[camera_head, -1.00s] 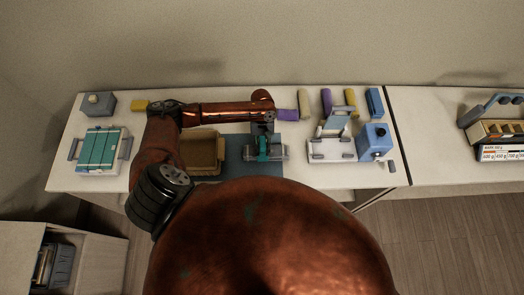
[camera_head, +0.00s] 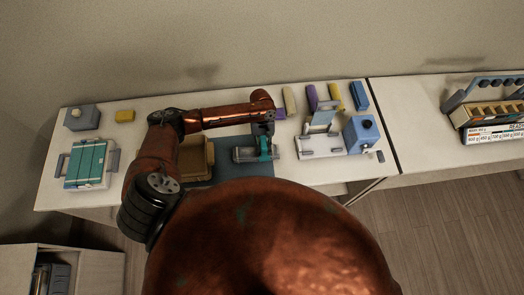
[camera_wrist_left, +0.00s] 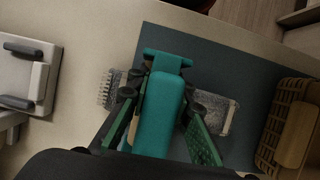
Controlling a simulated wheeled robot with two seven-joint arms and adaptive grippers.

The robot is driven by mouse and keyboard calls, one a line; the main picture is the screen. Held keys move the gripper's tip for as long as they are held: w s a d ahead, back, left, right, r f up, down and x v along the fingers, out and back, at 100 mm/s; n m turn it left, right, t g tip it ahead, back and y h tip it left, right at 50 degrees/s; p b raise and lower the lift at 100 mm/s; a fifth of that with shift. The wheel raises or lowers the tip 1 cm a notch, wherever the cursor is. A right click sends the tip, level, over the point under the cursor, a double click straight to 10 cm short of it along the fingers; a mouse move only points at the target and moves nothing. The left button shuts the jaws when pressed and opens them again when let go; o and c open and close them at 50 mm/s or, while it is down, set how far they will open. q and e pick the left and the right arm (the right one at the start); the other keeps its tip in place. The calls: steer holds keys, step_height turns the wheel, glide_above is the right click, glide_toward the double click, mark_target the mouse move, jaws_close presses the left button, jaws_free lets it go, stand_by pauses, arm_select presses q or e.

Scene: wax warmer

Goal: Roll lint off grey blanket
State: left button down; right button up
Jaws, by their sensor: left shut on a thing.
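The grey blanket is a small speckled piece with a fringed end (camera_wrist_left: 106,88). It lies on a dark blue-grey mat (camera_wrist_left: 262,70) and also shows in the head view (camera_head: 241,155). The teal lint roller (camera_wrist_left: 160,115) lies across the blanket's middle in the wrist view, and shows toward the blanket's right part in the head view (camera_head: 264,147). My left gripper (camera_head: 264,133) is shut on the roller from above, with its fingers on either side of it. The roller hides part of the blanket; whether they touch is unclear. My right gripper is not in view.
A brown basket (camera_head: 209,152) stands left of the blanket. A white stand (camera_head: 318,148) and a blue box (camera_head: 361,134) stand to the right. A teal-topped white box (camera_head: 86,165) is at far left. Several coloured rolls lie along the back.

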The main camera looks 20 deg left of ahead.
arm_select(q)
steer(key=shift+a, duration=0.1)
stand_by(0.3)
steer(key=shift+s+a, duration=0.45)
steer(key=shift+a, duration=0.3)
steer(key=shift+s+a, duration=0.5)
steer(key=shift+a, duration=0.2)
steer(key=shift+s+a, duration=0.45)
steer(key=shift+a, duration=0.3)
steer(key=shift+s+a, duration=0.45)
steer(key=shift+a, duration=0.3)
steer(key=shift+s+a, duration=0.45)
steer(key=shift+a, duration=0.3)
steer(key=shift+s+a, duration=0.45)
steer(key=shift+a, duration=0.3)
steer(key=shift+w, duration=0.1)
steer(key=shift+w+a, duration=0.35)
steer(key=shift+w, duration=0.25)
steer(key=shift+w+a, duration=0.3)
steer(key=shift+w, duration=0.25)
